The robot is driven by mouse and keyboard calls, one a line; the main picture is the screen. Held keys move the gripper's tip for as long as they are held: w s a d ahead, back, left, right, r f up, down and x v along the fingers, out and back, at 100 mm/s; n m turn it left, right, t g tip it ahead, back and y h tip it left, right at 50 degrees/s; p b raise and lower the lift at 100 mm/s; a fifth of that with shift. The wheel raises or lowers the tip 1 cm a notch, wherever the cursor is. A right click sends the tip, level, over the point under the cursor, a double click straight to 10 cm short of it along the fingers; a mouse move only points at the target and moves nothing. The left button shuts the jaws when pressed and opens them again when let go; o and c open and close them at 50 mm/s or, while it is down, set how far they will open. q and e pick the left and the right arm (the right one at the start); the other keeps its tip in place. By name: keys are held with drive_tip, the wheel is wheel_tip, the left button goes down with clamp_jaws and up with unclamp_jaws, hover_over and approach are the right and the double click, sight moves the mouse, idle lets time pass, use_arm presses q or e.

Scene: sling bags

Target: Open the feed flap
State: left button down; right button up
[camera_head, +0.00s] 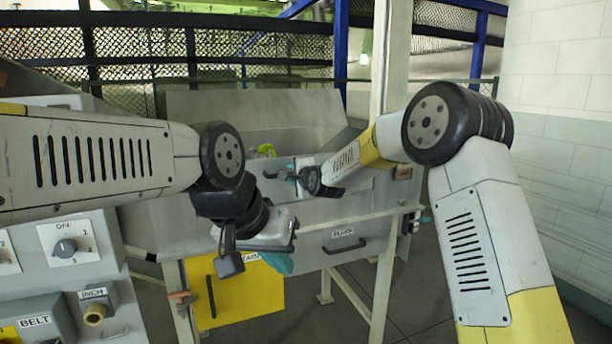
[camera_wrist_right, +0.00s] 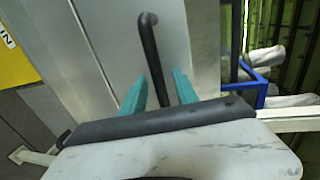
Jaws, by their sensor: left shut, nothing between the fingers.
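My right gripper (camera_head: 291,178) is in front of the grey machine's upper front in the head view. In the right wrist view, its two teal fingers (camera_wrist_right: 160,88) are apart, with a black bar handle (camera_wrist_right: 150,55) between them. The handle stands on a grey metal panel (camera_wrist_right: 112,35); gaps show beside it, and I cannot tell if a finger touches it. The flap's label is not readable. My left gripper (camera_head: 279,263) is shut and empty, with teal fingertips low in front of the machine, partly hidden by its own body.
A yellow panel (camera_head: 262,295) with a black handle is below the left gripper. A grey drawer-like front with a black handle (camera_head: 344,244) is to its right. A control box (camera_head: 60,270) with knobs is at left. A pale post (camera_head: 390,60) rises behind the right arm.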

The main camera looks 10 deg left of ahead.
clamp_jaws()
idle(1.4)
